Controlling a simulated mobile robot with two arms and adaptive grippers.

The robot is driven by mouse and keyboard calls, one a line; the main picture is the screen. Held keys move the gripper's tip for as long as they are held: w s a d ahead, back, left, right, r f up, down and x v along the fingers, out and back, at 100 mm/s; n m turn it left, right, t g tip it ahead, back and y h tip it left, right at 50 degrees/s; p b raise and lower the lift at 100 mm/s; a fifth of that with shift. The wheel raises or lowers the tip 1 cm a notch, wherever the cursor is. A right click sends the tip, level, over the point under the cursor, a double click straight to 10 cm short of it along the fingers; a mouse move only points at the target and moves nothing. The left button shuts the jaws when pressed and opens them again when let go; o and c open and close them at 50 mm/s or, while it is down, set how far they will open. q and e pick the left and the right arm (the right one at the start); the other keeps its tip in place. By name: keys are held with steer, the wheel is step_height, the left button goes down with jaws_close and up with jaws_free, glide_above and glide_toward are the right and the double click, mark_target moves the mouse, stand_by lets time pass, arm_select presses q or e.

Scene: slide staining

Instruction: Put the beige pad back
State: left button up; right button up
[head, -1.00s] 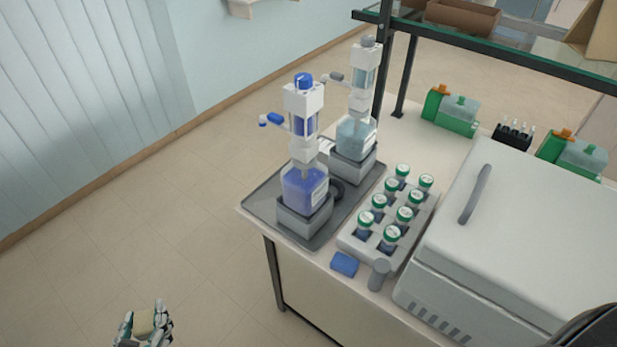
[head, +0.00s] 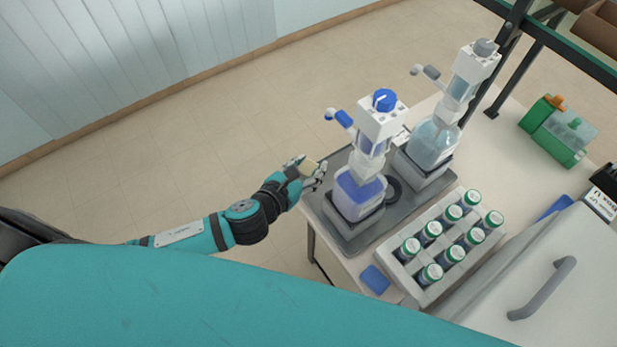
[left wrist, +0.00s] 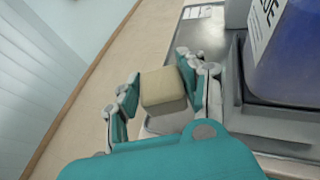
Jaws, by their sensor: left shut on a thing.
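The beige pad (left wrist: 163,89) is a small block held between the two fingers of my left gripper (left wrist: 160,92). In the head view the pad (head: 308,167) shows at the tip of my left gripper (head: 306,172), just left of the grey tray (head: 327,208). The gripper is shut on the pad and is near the tray's left edge; I cannot tell its exact height. My right gripper is not in view. A blue pad (head: 375,280) lies on the bench at the front.
A dispenser bottle with blue liquid (head: 358,195) stands on the tray close to my left gripper. A second, pale dispenser (head: 432,140) stands behind it. A rack (head: 470,240) holds several green-capped jars. A white machine (head: 590,265) is at right. Open floor lies left of the bench.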

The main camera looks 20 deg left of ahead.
arm_select(q)
steer(key=shift+f, duration=0.6)
steer(key=shift+w+f, duration=0.15)
steer(key=shift+f, duration=0.25)
step_height(320, 180, down, 3)
steer(key=shift+f, duration=0.15)
steer(key=shift+f+b, duration=0.15)
steer(key=shift+b, duration=0.15)
steer(key=o, duration=0.9)
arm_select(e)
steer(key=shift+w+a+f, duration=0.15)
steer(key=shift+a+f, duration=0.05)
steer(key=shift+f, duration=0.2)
